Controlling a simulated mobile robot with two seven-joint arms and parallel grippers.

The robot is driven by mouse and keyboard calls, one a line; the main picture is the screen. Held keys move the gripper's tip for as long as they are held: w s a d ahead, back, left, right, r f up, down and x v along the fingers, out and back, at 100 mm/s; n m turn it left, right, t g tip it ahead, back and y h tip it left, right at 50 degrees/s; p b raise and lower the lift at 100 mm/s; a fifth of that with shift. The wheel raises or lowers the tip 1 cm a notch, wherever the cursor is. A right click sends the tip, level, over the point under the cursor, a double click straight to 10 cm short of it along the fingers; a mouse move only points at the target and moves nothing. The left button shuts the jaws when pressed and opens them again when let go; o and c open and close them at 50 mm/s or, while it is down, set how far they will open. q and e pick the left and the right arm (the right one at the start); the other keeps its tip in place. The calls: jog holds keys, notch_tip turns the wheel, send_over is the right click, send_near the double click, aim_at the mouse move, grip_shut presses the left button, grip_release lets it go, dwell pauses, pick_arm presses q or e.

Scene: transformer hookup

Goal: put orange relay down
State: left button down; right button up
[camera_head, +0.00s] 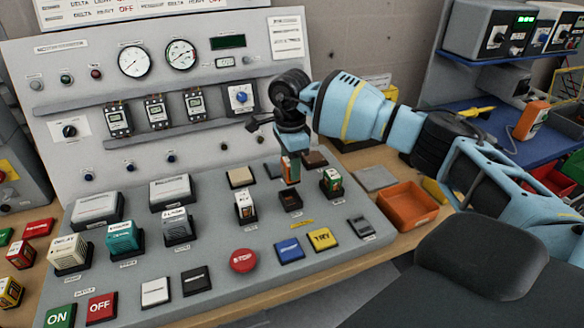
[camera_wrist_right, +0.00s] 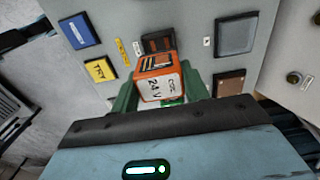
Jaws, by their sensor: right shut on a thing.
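The orange relay (camera_head: 290,169) is held upright by my right gripper (camera_head: 289,156) over the console's sloping panel. A dark socket (camera_head: 290,201) on the panel lies just below the relay in the head view. The dark socket (camera_wrist_right: 158,43) also shows partly behind the relay in the wrist view. The relay looks apart from the socket. My left gripper is not in view.
Yellow TRY (camera_head: 323,240) and blue (camera_head: 289,249) buttons lie in front. An orange tray (camera_head: 408,205) is on the table to the right.

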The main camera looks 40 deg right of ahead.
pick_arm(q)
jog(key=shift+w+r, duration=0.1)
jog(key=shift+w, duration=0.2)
pick_arm(e)
jog(key=shift+r, duration=0.1)
